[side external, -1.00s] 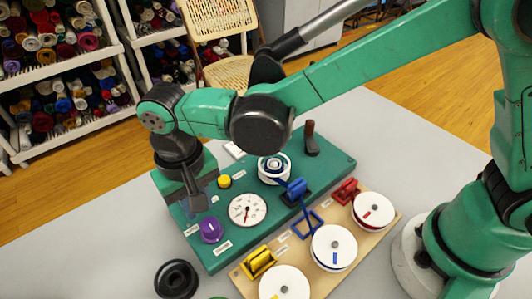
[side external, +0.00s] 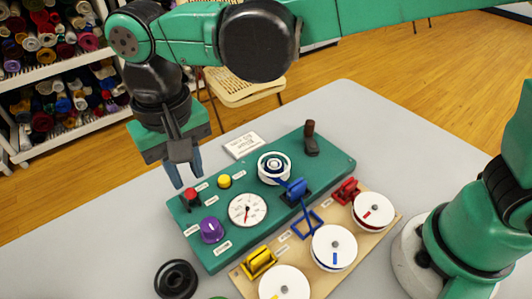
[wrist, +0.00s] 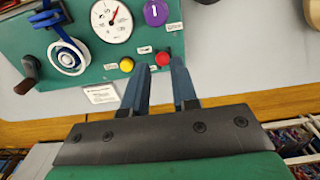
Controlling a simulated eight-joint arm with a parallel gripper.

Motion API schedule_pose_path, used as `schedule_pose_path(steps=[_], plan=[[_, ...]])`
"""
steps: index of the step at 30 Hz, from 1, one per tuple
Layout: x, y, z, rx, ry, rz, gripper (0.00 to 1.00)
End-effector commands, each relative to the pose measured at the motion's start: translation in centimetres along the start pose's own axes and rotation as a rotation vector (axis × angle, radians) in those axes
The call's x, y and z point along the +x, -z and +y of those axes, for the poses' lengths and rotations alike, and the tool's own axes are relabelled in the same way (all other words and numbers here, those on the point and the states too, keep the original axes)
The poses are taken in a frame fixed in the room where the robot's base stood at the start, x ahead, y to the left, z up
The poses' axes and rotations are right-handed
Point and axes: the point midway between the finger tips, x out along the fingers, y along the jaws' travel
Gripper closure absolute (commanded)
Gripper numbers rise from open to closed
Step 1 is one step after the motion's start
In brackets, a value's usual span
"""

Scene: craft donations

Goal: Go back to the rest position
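My gripper (side external: 182,176) is above the left back end of the green control panel (side external: 334,176), with its fingers pointing down. In the wrist view my gripper (wrist: 161,68) shows two blue-grey fingers apart with nothing between them. The red button (side external: 191,195) and the yellow button (side external: 224,181) are on the panel just below and beside it. In the wrist view the red button (wrist: 162,58) and yellow button (wrist: 127,64) show near the fingertips. The fingers look clear of the panel.
The panel also carries a purple knob (side external: 211,230), a dial (side external: 248,210), a white-blue round part (side external: 274,167) and a brown-topped lever (side external: 311,140). A wooden board with white discs (side external: 334,247) lies in front. A black ring (side external: 177,279) is at front left. The grey table (side external: 375,130) is free behind right.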

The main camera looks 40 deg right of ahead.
Motion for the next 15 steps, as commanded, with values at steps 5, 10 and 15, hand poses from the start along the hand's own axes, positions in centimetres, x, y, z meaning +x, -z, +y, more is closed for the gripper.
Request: schedule_pose_path(steps=[5,10,15], plan=[[0.0,0.0,0.0,0.0,0.0,0.0,0.76],[-0.7,0.6,2.1,0.007,0.026,0.034,0.76],[-2.3,1.3,8.4,0.013,0.086,0.159,0.76]])
